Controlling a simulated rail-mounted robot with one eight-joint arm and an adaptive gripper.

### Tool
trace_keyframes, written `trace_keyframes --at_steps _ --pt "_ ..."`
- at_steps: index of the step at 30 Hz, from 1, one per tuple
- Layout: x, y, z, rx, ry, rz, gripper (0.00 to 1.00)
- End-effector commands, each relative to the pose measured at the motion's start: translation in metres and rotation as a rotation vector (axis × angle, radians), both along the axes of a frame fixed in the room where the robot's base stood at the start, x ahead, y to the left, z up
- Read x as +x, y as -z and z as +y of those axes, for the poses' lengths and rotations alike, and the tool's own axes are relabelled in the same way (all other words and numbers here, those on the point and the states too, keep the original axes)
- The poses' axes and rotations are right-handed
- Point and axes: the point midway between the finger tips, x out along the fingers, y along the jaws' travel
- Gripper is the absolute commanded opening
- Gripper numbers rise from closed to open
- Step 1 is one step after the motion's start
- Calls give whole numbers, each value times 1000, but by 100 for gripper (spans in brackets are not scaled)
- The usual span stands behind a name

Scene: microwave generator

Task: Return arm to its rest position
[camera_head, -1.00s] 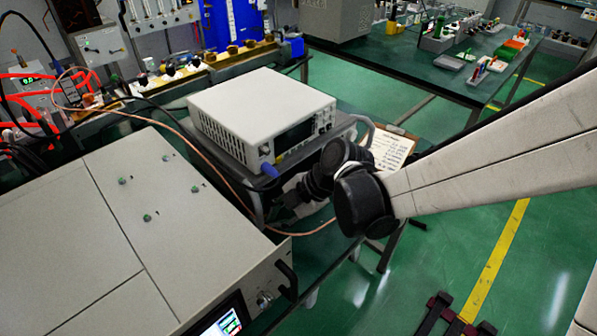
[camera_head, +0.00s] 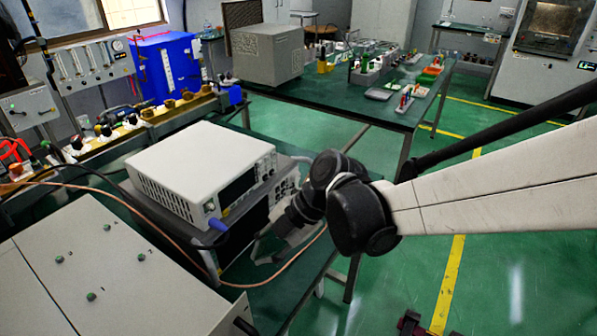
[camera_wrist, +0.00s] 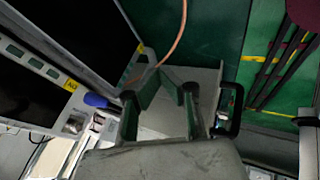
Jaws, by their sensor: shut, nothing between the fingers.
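My arm reaches in from the right in the head view, with its dark wrist joints in front of the instrument stack. My gripper (camera_head: 270,250) hangs below the wrist beside the front of that stack, partly hidden by the wrist. In the wrist view my gripper (camera_wrist: 167,80) points up the picture, its two dark green-grey fingers leaning together. It is shut and holds nothing. I cannot tell whether it touches anything.
A white instrument (camera_head: 203,170) with a blue plug (camera_head: 218,225) sits on another unit. A large pale cabinet (camera_head: 105,265) stands at lower left. A copper-coloured cable (camera_head: 155,239) runs past the stack. Green floor (camera_head: 420,270) is open at right.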

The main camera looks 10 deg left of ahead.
Motion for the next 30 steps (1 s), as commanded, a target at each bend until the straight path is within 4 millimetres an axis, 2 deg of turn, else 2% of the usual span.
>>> trace_keyframes --at_steps 11,14,17,20,30 --pt "0 0 -1 -1 4 0 0" --pt "2 -4 -8 -15 55 11 0" --pt "7 -12 -27 -48 182 41 0" --pt "13 -24 -56 -88 378 84 0" --pt "17 -59 -165 -137 1122 232 0"
